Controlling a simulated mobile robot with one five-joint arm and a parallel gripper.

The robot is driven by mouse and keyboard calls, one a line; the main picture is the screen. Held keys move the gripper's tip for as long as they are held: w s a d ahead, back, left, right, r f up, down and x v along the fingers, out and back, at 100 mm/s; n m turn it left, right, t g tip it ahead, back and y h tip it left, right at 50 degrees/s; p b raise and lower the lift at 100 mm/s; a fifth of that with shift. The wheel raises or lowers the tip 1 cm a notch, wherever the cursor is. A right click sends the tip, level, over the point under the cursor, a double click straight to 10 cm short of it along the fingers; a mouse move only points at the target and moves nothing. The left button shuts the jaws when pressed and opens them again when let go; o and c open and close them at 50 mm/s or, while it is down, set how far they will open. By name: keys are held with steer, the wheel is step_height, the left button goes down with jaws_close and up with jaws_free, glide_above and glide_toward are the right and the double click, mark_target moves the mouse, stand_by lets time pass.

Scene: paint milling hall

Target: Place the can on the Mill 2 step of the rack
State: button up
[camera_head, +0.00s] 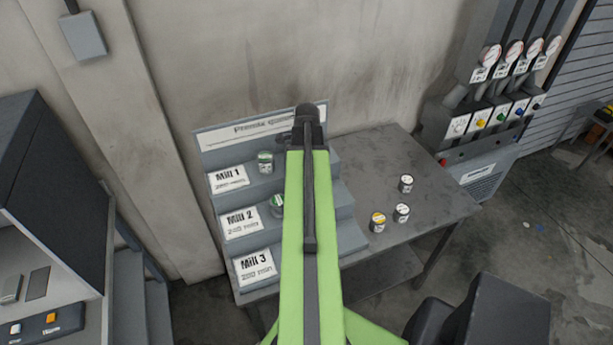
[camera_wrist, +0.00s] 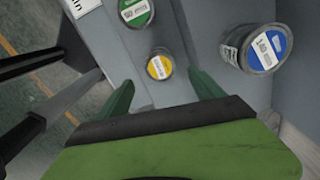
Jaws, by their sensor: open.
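In the head view a grey stepped rack (camera_head: 345,205) stands on the table, with cards for Mill 1, Mill 2 (camera_head: 241,223) and Mill 3. My gripper is hidden in the head view. In the wrist view my gripper (camera_wrist: 161,77) is open. A yellow-lidded can (camera_wrist: 159,66) shows between its fingertips, looking farther off. A green-lidded can (camera_wrist: 136,11) and a larger-looking blue-lidded can (camera_wrist: 262,49) also show. I cannot tell which is the task's can.
Right of the rack, three cans stand on the table: one yellow-marked (camera_head: 377,222) and two pale-topped ones (camera_head: 401,212) (camera_head: 405,183). The tabletop (camera_head: 440,207) is otherwise clear. A gauge panel (camera_head: 487,118) stands at the right, a machine (camera_head: 45,230) at the left.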

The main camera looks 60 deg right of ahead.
step_height(320, 180, up, 3)
steer(key=shift+r+p, duration=0.15)
steer(key=shift+p, duration=0.65)
steer(key=w+a+n, duration=0.7)
steer(key=w+a, duration=0.2)
steer(key=a, duration=0.3)
steer(key=w+a+n, duration=0.6)
steer(key=w+a, duration=0.3)
steer(key=a, duration=0.3)
steer(key=w+a+n, duration=0.1)
steer(key=a+n, duration=0.6)
steer(key=a, duration=0.6)
steer(key=w+a+n, duration=0.2)
steer(key=a+n, duration=0.5)
steer(key=a, duration=0.5)
steer(key=shift+w+a, duration=0.25)
steer(key=shift+a, duration=0.15)
